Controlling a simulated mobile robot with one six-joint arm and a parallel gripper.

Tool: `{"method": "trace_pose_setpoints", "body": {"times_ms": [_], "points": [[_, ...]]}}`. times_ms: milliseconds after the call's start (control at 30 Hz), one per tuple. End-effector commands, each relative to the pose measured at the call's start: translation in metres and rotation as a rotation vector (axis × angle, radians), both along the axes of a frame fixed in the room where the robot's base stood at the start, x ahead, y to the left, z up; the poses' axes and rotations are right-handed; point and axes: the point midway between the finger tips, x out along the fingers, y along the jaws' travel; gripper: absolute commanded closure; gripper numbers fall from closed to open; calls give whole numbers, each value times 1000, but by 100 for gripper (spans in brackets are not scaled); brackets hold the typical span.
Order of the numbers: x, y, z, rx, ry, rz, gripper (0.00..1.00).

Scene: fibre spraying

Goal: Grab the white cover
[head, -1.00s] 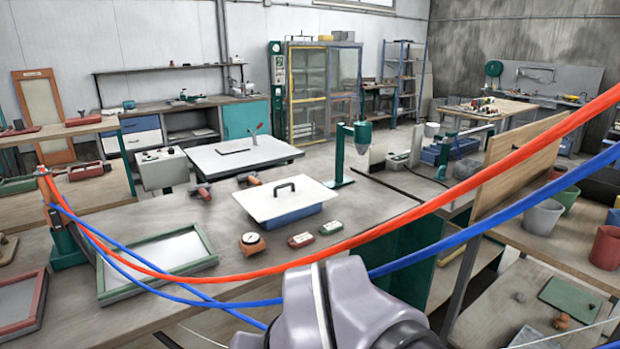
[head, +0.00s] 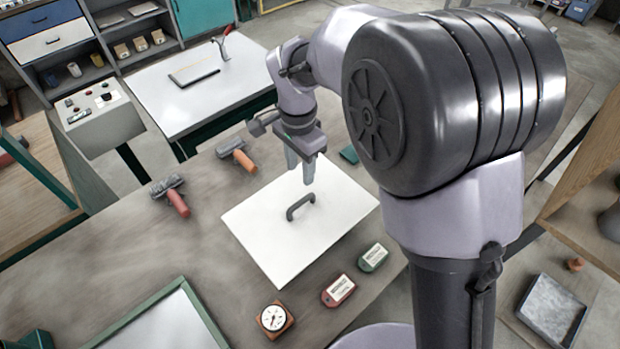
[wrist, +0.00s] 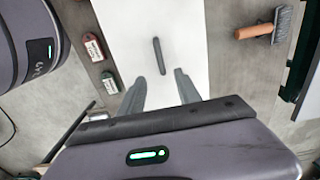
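The white cover (head: 262,226) is a flat square plate with a dark handle (head: 300,206) standing up from its middle. It lies on the workbench, and from this angle I cannot see what is under it. My gripper (head: 300,178) is above the cover, near its far edge and a little behind the handle. In the wrist view the two fingers of my gripper (wrist: 160,92) are spread apart with nothing between them. There the handle (wrist: 159,56) is ahead of the fingertips, on the white cover (wrist: 185,35).
A red box (head: 339,289), a green box (head: 373,257) and a round dial gauge (head: 273,318) lie near the cover's front edge. A green-framed panel (head: 165,320) is at front left.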

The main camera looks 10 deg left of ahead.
Motion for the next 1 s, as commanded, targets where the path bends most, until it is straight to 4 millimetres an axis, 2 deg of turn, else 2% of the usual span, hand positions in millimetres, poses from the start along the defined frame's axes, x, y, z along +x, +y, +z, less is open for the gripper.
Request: {"method": "trace_pose_setpoints", "body": {"times_ms": [33, 200, 367, 600, 700, 867, 900, 1000], "points": [[-1, 0, -22, -2, 4, 0, 60], [0, 0, -68, 1, 2, 0, 60], [0, -1, -88, 1, 1, 0, 60], [-1, 1, -133, 0, 1, 0, 60], [0, 1, -139, 1, -1, 1, 60], [0, 1, -138, 1, -1, 1, 60], [0, 1, -138, 1, -1, 0, 62], [0, 1, -138, 1, -1, 0, 82]]}}
